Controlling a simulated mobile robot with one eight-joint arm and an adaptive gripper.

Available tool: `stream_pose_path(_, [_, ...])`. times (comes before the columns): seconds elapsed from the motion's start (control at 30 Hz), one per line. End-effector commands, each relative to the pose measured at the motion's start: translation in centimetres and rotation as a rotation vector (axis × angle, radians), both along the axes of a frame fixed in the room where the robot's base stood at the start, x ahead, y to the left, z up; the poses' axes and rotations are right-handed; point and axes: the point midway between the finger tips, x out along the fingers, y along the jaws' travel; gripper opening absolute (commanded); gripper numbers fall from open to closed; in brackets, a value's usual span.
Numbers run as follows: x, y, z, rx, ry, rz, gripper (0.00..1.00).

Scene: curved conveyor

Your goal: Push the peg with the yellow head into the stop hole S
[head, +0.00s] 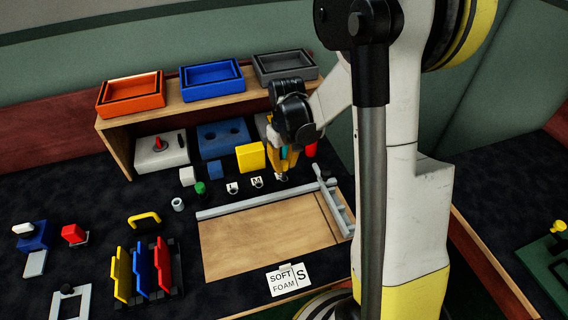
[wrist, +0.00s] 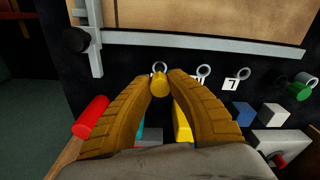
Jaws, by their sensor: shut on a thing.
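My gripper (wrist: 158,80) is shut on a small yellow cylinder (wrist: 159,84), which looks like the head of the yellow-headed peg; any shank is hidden. In the head view my gripper (head: 281,172) hangs low over the black table, at the right end of the row of labelled rings. A pale ring (wrist: 160,67) stands just beyond the yellow head; its label is hidden, so I cannot tell whether it is S. The rings marked M (head: 257,182) and L (head: 232,186) are beside it. I cannot tell whether the peg touches the ring.
A wooden panel with a grey rail (head: 240,209) lies in front of the rings. A red cylinder (wrist: 91,117), a yellow block (head: 250,157) and a blue block (head: 223,138) stand close around my gripper. A shelf with trays (head: 211,78) is behind. A sign (head: 288,279) reads SOFT FOAM S.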

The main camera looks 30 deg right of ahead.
Motion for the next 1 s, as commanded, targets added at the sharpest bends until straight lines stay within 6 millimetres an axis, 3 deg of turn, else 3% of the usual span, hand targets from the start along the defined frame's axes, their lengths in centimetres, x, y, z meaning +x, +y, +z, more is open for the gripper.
stream_pose_path(0.87, [0.0,0.0,-2.3,0.0,0.0,0.0,0.0])
stream_pose_path(0.9, [0.0,0.0,-2.3,0.0,0.0,0.0,0.22])
stream_pose_path(0.97, [0.0,0.0,-2.2,0.0,0.0,0.0,0.41])
stream_pose_path(1.0, [0.0,0.0,-2.2,0.0,0.0,0.0,0.41])
